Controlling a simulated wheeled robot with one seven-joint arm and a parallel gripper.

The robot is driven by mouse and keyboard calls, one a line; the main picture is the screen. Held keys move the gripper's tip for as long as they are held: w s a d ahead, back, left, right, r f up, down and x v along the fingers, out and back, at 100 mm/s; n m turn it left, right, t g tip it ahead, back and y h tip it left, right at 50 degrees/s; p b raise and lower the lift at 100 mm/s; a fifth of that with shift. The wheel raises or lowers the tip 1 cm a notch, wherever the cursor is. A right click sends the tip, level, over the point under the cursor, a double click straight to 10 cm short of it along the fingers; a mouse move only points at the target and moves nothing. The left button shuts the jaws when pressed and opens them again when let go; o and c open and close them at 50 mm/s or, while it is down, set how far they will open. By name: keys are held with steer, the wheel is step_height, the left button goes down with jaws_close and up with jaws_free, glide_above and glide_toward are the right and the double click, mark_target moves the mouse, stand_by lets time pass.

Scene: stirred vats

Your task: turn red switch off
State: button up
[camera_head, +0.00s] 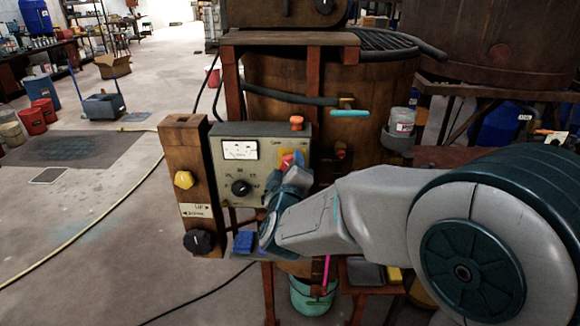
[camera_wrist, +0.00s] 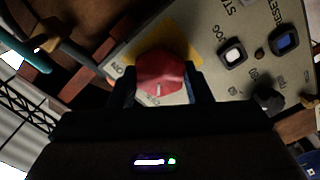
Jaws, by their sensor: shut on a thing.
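The red switch (camera_wrist: 160,76) is a faceted red knob on a yellow plate (camera_wrist: 182,38) in the wrist view. A short pale mark shows on its face, and small lettering sits beside it on the panel. My gripper (camera_wrist: 162,86) is shut on it, one finger on each side. In the head view my gripper (camera_head: 290,180) reaches the right part of the grey control panel (camera_head: 225,190).
The panel carries a gauge (camera_head: 239,150), a black dial (camera_head: 241,187) and an orange knob (camera_head: 296,122) on top. A brown post (camera_head: 180,150) with a yellow knob (camera_head: 184,180) stands left. A turquoise-handled lever (camera_head: 350,113) juts out above. Open floor lies left.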

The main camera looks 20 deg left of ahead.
steer(key=o, duration=1)
steer(key=b+v, duration=0.2)
steer(key=v, duration=1.2)
steer(key=shift+w, duration=0.1)
